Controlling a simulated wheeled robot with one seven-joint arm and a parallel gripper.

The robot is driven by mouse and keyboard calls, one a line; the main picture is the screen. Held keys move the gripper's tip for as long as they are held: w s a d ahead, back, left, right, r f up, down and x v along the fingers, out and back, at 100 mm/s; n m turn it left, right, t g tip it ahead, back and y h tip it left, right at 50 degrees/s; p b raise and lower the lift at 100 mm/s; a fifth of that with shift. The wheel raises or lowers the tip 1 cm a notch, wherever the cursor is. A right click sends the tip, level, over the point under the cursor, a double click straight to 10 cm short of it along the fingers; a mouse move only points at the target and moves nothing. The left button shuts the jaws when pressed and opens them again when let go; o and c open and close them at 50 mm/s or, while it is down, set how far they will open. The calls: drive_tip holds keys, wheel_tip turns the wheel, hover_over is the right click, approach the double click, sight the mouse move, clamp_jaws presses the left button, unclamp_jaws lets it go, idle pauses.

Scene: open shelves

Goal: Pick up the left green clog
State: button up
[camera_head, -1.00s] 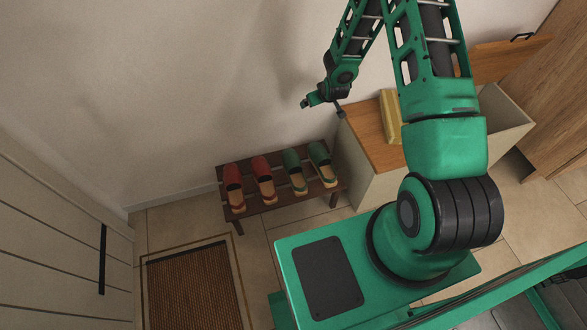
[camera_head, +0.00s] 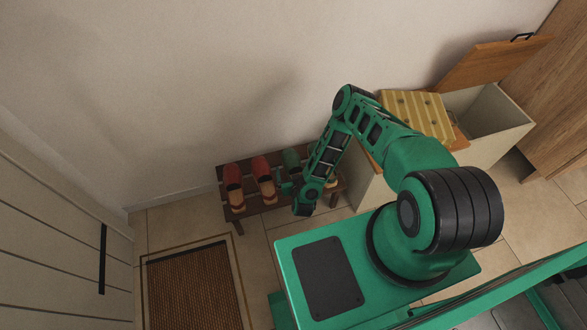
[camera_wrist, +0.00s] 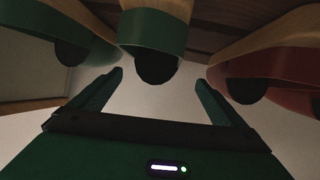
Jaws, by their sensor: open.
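The left green clog (camera_head: 291,158) sits on the low slatted rack, third from the left, just right of the red pair. My gripper (camera_head: 284,187) is at its near end, and my forearm hides part of it. In the wrist view the left green clog (camera_wrist: 150,32) is in the middle, between and beyond the tips of my open gripper (camera_wrist: 160,80). The jaws are empty. The right green clog is mostly behind my arm in the head view; it shows at left in the wrist view (camera_wrist: 45,32). I cannot tell whether the fingers touch the clog.
Two red clogs (camera_head: 262,168) stand left of the green one on the dark rack (camera_head: 226,173); one shows close at right in the wrist view (camera_wrist: 285,80). A bench box (camera_head: 497,112) with a yellow cushion (camera_head: 420,113) stands right of the rack. A brown mat (camera_head: 195,285) lies on the floor.

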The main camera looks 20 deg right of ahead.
sight(293, 172)
drive_tip(key=s, duration=0.1)
drive_tip(key=s+f, duration=0.1)
drive_tip(key=s, duration=0.1)
drive_tip(key=shift+s+a+f+h, duration=0.1)
drive_tip(key=shift+a+f+h, duration=0.2)
drive_tip(key=shift+f+h, duration=0.1)
drive_tip(key=shift+t, duration=0.3)
drive_tip(key=x, duration=1)
drive_tip(key=shift+f, duration=0.25)
drive_tip(key=c, duration=1.4)
